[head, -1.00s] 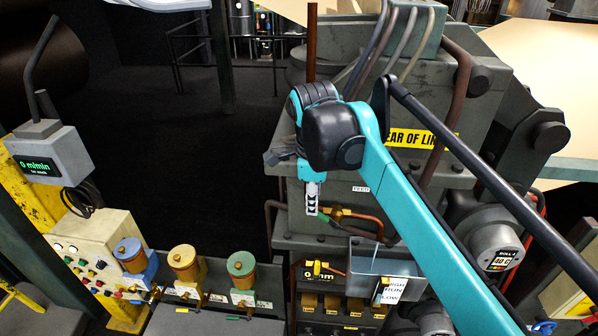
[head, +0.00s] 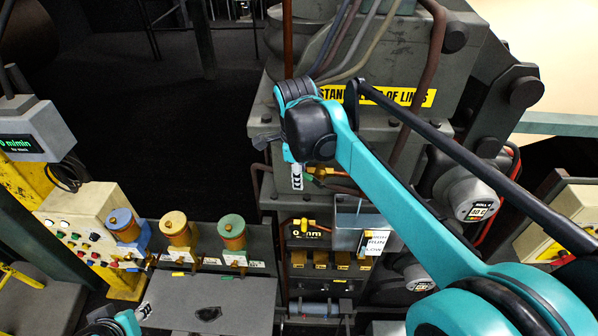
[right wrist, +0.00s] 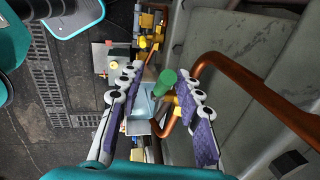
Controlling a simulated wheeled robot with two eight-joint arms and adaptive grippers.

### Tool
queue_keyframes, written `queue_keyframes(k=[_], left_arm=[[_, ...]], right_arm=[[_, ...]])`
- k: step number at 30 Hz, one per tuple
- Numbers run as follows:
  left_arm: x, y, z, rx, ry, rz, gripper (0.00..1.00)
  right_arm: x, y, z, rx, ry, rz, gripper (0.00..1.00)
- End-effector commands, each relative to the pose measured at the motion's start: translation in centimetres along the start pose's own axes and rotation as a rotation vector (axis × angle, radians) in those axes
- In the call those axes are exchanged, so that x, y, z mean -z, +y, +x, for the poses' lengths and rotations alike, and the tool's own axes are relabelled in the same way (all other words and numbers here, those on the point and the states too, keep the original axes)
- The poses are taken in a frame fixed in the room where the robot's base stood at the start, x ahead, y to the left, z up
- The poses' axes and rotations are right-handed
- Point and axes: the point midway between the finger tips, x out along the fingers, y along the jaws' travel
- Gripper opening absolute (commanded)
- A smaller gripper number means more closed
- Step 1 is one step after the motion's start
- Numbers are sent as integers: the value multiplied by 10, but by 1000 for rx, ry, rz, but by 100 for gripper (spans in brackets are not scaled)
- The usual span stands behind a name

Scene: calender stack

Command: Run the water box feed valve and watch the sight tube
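The feed valve (head: 318,172) has a brass body and a green handle on a copper pipe. The green handle (right wrist: 167,82) lies between the fingers of my right gripper (right wrist: 158,75), which is open; contact is not clear. In the head view my right gripper (head: 297,178) is just left of the valve. The grey water box (head: 348,232) is below the valve, with a HIGH/RUN/LOW card (head: 375,242) on its front. The sight tube and its water level are too small to make out. My left gripper (head: 122,320) is partly in view at the bottom left; its opening is unclear.
Blue, yellow and green-topped units (head: 176,229) stand in a row at left, beside a button panel (head: 85,232). A yellow warning sign (head: 400,97) is behind my right arm. In the right wrist view a copper pipe (right wrist: 255,85) bends close to the right finger.

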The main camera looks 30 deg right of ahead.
Motion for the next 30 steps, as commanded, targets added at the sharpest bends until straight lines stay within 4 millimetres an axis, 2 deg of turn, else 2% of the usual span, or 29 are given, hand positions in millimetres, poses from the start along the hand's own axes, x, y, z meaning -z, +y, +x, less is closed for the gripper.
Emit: queue_keyframes(k=[1, 3, 4, 23, 30], left_arm=[[0, 0, 0, 0, 0, 0, 35], [0, 0, 0, 0, 0, 0, 35], [0, 0, 0, 0, 0, 0, 35], [0, 0, 0, 0, 0, 0, 35], [0, 0, 1, 0, 0, 0, 35]], right_arm=[[0, 0, 0, 0, 0, 0, 22], [0, 0, 0, 0, 0, 0, 3], [0, 0, 0, 0, 0, 0, 0], [-2, -3, -1, 1, -12, 3, 0], [-7, -12, -1, -1, -45, 11, 0]])
